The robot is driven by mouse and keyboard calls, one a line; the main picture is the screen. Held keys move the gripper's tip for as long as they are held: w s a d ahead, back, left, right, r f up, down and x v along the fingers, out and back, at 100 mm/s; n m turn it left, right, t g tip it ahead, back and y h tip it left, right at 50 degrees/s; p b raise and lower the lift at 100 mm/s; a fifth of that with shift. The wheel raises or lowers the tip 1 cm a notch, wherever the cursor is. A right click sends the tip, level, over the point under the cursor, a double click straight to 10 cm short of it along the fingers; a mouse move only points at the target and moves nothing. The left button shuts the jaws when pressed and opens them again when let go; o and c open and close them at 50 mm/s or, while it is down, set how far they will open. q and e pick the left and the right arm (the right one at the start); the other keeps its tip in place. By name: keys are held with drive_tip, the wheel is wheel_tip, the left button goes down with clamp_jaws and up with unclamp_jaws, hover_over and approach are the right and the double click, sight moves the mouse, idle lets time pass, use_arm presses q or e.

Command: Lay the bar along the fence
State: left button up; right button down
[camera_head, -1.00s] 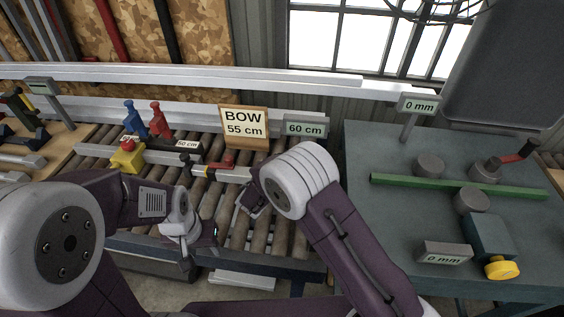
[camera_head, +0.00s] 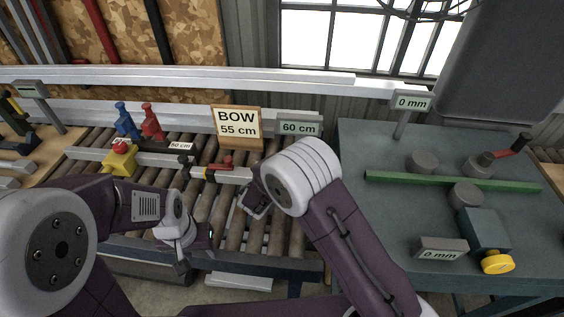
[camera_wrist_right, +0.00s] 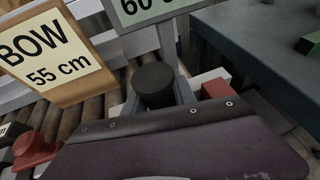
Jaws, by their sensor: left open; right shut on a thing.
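A pale metal bar (camera_head: 238,174) lies across the roller table, with black and red clamps along it; its right end is hidden behind my right arm. The long pale rail (camera_head: 200,79) behind looks like the fence, but I cannot be sure. A green bar (camera_head: 440,182) lies among round posts on the right bench. My right gripper (camera_head: 252,201) is low over the rollers and shut; its fingers are mostly hidden. The wrist view shows a black cylinder (camera_wrist_right: 153,84) just beyond it, seemingly what it holds. My left gripper (camera_head: 184,246) is open and empty at the rollers' front edge.
A BOW 55 cm sign (camera_head: 236,122) and a 60 cm sign (camera_head: 299,125) stand behind the rollers. Blue (camera_head: 126,120) and red (camera_head: 151,122) clamps and a yellow block with a red knob (camera_head: 120,158) stand left. The grey bench (camera_head: 370,225) has free room at its front left.

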drive_tip(key=shift+s+d+r+b, duration=0.15)
drive_tip(key=shift+d+b, duration=0.15)
drive_tip(key=shift+d, duration=0.45)
drive_tip(key=c, duration=0.9)
unclamp_jaws()
drive_tip(key=shift+c, duration=0.2)
drive_tip(key=shift+s+f, duration=0.1)
drive_tip(key=shift+f, duration=0.1)
drive_tip(key=v, duration=0.9)
drive_tip(key=shift+r, duration=0.1)
